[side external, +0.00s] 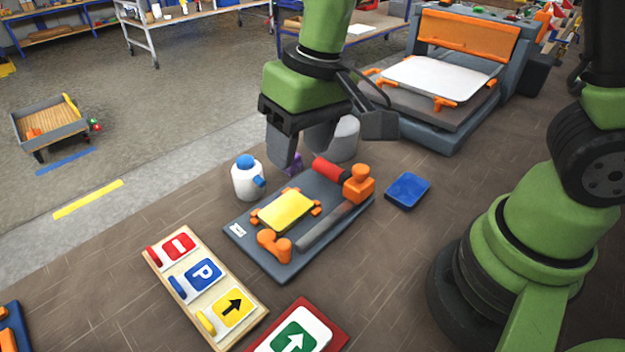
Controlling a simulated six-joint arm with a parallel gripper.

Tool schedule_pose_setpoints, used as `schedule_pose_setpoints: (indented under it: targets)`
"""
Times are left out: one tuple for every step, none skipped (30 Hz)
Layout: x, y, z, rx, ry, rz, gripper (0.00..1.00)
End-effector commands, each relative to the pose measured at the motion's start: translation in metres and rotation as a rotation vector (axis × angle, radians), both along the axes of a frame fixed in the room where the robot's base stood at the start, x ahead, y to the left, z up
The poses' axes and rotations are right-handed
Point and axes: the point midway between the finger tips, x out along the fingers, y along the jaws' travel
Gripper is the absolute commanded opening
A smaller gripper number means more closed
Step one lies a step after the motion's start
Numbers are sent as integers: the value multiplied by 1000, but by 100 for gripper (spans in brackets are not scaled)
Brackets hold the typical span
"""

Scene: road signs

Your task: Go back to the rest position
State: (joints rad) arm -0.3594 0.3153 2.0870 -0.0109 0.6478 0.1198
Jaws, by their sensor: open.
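My gripper (330,148) hangs above the far edge of a dark grey work board (270,258), with its dark jaws spread apart and nothing seen between them. The board holds a yellow plate (285,211) between orange clamps, a red roller (331,170), an orange block (359,184) and a grey bar (325,228). A small purple thing (292,165) shows partly behind the left jaw. A grey-white round container (346,140) stands behind the jaws, partly hidden.
A white bottle with a blue cap (247,180) stands left of the board, close to the left jaw. A blue pad (408,190) lies to the right. A wooden sign rack (206,290) and a red-edged green arrow sign (297,332) lie in front. A large press (445,85) stands behind.

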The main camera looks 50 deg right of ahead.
Motion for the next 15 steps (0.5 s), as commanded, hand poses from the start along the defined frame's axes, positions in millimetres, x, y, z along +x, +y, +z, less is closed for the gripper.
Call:
schedule_pose_setpoints:
  targets:
    - [-5, -11, 22, 21, -44, -34, 50]
    - [-9, -17, 32, 32, -63, -52, 50]
    - [-15, -25, 45, 45, -92, -75, 50]
    - [-20, -31, 54, 54, -112, -92, 50]
    - [-26, -37, 62, 63, -133, -108, 50]
    - [-34, -44, 73, 76, -162, -131, 50]
    - [-40, -49, 80, 84, -183, -148, 50]
    - [-47, -54, 86, 92, -205, -164, 50]
    - [-56, -60, 94, 102, -234, -184, 50]
    - [-63, -64, 99, 109, -255, -200, 50]
    - [-70, -68, 104, 116, -276, -214, 50]
    - [-79, -72, 108, 123, -303, -233, 50]
    - [-86, -75, 111, 128, -321, -245, 50]
    - [-92, -78, 113, 132, -339, -256, 50]
    - [-99, -80, 116, 137, -361, -270, 50]
